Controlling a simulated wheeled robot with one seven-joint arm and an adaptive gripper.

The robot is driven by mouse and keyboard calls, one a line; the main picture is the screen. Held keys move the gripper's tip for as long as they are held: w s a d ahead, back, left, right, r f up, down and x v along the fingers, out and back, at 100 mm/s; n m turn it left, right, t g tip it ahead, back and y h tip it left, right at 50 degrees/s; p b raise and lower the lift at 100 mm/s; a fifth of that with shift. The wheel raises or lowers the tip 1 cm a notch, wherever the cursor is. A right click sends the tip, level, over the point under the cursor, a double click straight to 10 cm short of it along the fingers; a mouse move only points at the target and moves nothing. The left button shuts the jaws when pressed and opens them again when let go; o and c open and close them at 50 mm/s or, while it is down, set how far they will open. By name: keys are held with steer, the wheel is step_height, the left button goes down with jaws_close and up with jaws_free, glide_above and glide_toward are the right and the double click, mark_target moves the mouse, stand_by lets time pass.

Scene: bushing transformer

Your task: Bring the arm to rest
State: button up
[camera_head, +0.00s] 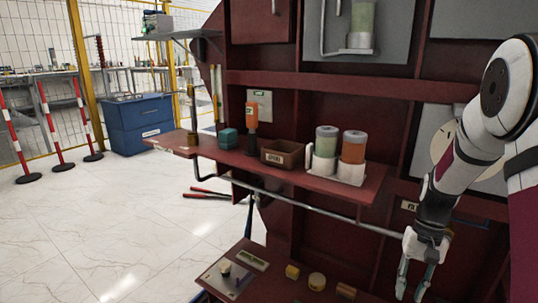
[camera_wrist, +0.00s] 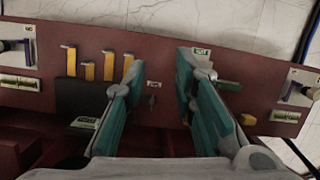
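My arm (camera_head: 452,180) reaches down from the upper right of the head view, beside the dark red cabinet. My gripper (camera_head: 412,290) hangs at its lower end, pointing down, to the right of the lower shelf. In the wrist view my gripper (camera_wrist: 158,68) shows two teal fingers standing apart with nothing between them. Beyond the fingers lies a dark red panel (camera_wrist: 225,65) with several yellow pieces and small labels. I cannot tell how far the fingertips are from it.
The middle shelf (camera_head: 180,146) holds a teal block (camera_head: 228,139), an orange bottle (camera_head: 251,114), a brown box (camera_head: 282,154) and two canisters (camera_head: 352,147). A rail (camera_head: 300,206) runs below it. The lower shelf (camera_head: 265,260) holds small parts. Floor (camera_head: 90,220) is clear at left.

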steer(key=s+a+r+n+t, duration=0.1)
steer(key=s+a+r, duration=0.4)
steer(key=r, duration=0.3)
steer(key=s+a+r+n, duration=0.1)
steer(key=s+a+r, duration=0.3)
steer(key=s+r, duration=0.3)
steer(key=s+a+r+n+t+h, duration=0.1)
steer(key=s+a+r, duration=0.15)
steer(key=s, duration=0.65)
steer(key=s+a+r+n+t+h, duration=0.1)
steer(key=s+a+r+n, duration=0.15)
steer(key=s, duration=0.65)
step_height(320, 180, up, 39)
steer(key=t+p, duration=0.3)
steer(key=p, duration=3.4)
steer(key=shift+f+t+p, duration=0.15)
steer(key=shift+t+p, duration=0.2)
steer(key=shift+t, duration=0.05)
